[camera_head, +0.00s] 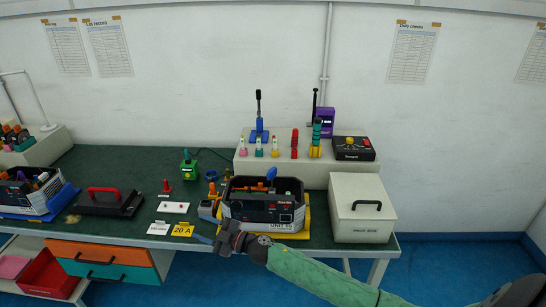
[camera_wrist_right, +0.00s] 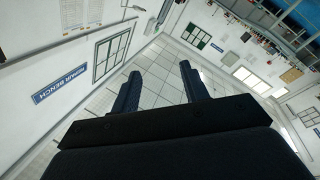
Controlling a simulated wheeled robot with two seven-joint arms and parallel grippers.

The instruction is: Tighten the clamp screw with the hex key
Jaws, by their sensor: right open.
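My right gripper (camera_head: 214,239) is at the front edge of the bench, in front of the black unit (camera_head: 265,211) marked UNIT. In the right wrist view the gripper (camera_wrist_right: 160,88) has its two dark fingers apart, with nothing between them. The unit sits on a yellow base, with a blue-handled part standing up in it and orange parts at its left side. I cannot tell which part is the clamp screw. Several colour-handled tools stand on the cream rack (camera_head: 284,168) behind the unit; I cannot pick out the hex key for certain. My left gripper is not in view.
A cream box (camera_head: 362,209) with a black handle stands right of the unit. A yellow 20 A card (camera_head: 182,231), a white switch plate (camera_head: 173,207) and a black case with a red handle (camera_head: 106,203) lie to the left.

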